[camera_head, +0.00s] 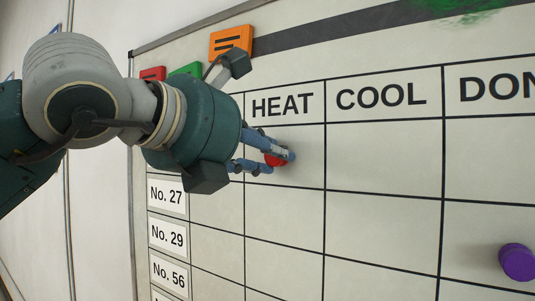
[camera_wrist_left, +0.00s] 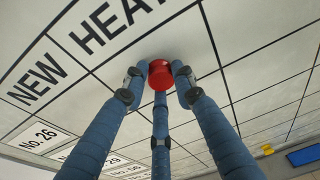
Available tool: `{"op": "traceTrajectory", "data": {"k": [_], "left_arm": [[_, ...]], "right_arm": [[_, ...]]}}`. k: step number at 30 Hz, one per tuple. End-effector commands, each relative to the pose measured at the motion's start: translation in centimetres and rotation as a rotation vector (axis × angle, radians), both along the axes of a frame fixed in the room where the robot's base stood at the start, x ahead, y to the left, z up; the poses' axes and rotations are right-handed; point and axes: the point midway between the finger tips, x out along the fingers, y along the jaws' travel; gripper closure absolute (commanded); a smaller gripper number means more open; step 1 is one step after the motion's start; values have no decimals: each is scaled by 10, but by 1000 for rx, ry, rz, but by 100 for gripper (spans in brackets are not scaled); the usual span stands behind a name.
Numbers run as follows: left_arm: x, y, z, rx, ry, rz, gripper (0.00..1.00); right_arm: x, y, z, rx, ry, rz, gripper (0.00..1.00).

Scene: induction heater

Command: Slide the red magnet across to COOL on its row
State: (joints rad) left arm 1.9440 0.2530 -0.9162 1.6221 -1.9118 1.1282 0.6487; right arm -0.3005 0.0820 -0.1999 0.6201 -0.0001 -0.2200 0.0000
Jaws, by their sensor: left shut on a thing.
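The red magnet (camera_head: 275,159) is on the whiteboard grid, in the HEAT column (camera_head: 282,105), in the row just below the headers. My left gripper (camera_head: 280,160) is shut on it with its blue fingers. In the left wrist view the red magnet (camera_wrist_left: 160,74) sits between the fingertips (camera_wrist_left: 160,80), against the board. The COOL column (camera_head: 381,96) is directly to the right, and its cell in that row is empty. The row label is hidden by my gripper in the head view; a No. 26 label (camera_wrist_left: 38,136) shows in the wrist view. My right gripper is not in view.
A purple magnet (camera_head: 517,262) is lower on the board in the DONE column. Orange (camera_head: 231,41), green (camera_head: 187,69) and red (camera_head: 152,73) blocks are at the board's upper left. The COOL cells are clear.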

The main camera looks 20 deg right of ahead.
Motion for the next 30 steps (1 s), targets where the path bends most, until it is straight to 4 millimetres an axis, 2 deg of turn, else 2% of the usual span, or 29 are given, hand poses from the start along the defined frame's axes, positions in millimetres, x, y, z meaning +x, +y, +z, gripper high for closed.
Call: {"op": "traceTrajectory", "data": {"k": [30], "left_arm": [[-41, -32, -1, 0, -1, -2, 98]], "right_arm": [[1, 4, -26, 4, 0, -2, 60]]}}
